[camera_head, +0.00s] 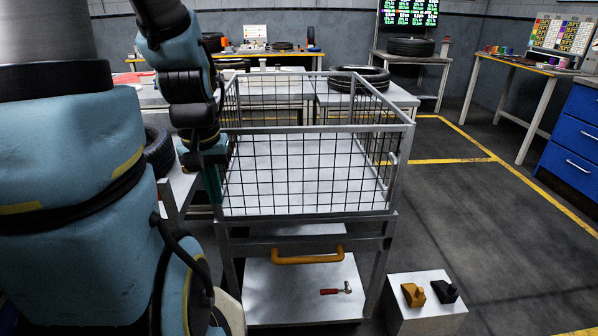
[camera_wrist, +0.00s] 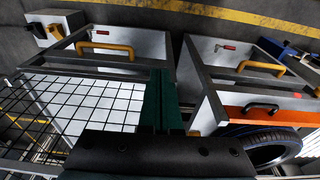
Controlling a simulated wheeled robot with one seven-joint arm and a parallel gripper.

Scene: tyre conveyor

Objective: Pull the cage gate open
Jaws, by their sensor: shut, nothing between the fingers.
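The wire-mesh cage (camera_head: 300,174) stands on a grey metal cart. Its front mesh panel looks upright and in line with the frame. A pale bar handle (camera_head: 391,170) shows at the cage's right side. I cannot tell for certain which panel is the gate. My gripper (camera_head: 213,190) points down beside the cage's front left corner. In the wrist view my gripper (camera_wrist: 161,75) has its dark green fingers together and empty. There the mesh (camera_wrist: 82,95) lies to the left of the fingers. Whether the fingers touch the cage post is unclear.
The cart has an orange handle (camera_head: 308,257) below the cage, with a red-handled hammer (camera_head: 337,289) on its lower shelf. A white box (camera_head: 425,305) stands to the right. A tyre (camera_wrist: 262,147) sits right of my fingers. Floor is clear further right.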

